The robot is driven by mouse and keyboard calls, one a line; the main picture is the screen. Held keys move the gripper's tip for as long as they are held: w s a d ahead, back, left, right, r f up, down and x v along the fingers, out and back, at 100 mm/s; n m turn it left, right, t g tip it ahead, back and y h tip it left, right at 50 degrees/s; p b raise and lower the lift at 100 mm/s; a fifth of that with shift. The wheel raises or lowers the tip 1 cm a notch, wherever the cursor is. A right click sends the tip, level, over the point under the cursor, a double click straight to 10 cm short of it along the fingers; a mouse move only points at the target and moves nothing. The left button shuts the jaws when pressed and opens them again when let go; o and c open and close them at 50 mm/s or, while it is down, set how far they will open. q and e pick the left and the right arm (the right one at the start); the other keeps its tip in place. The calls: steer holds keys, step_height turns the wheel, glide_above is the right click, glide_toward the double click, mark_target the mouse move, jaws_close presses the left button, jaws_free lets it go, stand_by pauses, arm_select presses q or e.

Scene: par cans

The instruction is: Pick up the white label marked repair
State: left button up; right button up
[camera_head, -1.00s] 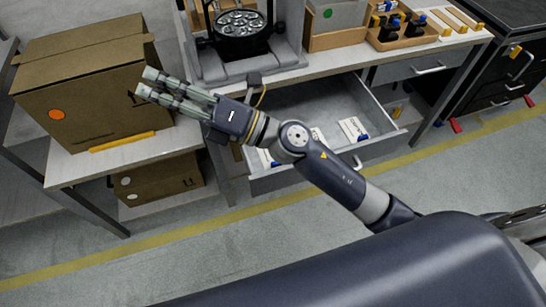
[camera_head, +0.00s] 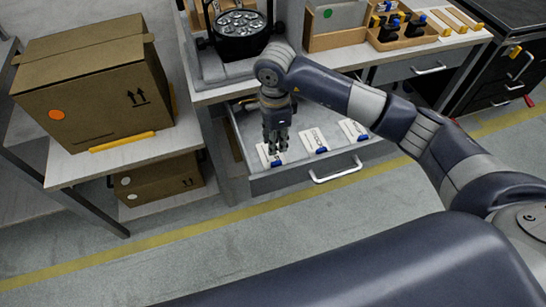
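Three white labels with blue clips lie in a row in the open drawer: the left label (camera_head: 264,157), the middle label (camera_head: 313,140) and the right label (camera_head: 352,130). Their print is too small to read, so I cannot tell which one is marked repair. My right gripper (camera_head: 276,147) points down into the drawer at the left label and covers part of it. I cannot tell whether the fingers touch the label or how far apart they are. My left gripper is not in view.
The open drawer (camera_head: 300,176) has raised walls and a front handle, under a workbench (camera_head: 352,57). On the bench are a round lamp (camera_head: 241,34) and a wooden tray (camera_head: 402,38) of dark parts. A cardboard box (camera_head: 95,85) stands on the left table.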

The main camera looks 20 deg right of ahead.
mark_target(275, 163)
step_height(275, 163, down, 10)
steer(key=shift+s+f+p, duration=0.1)
steer(key=shift+s+p, duration=0.05)
steer(key=shift+p, duration=0.55)
jaws_close()
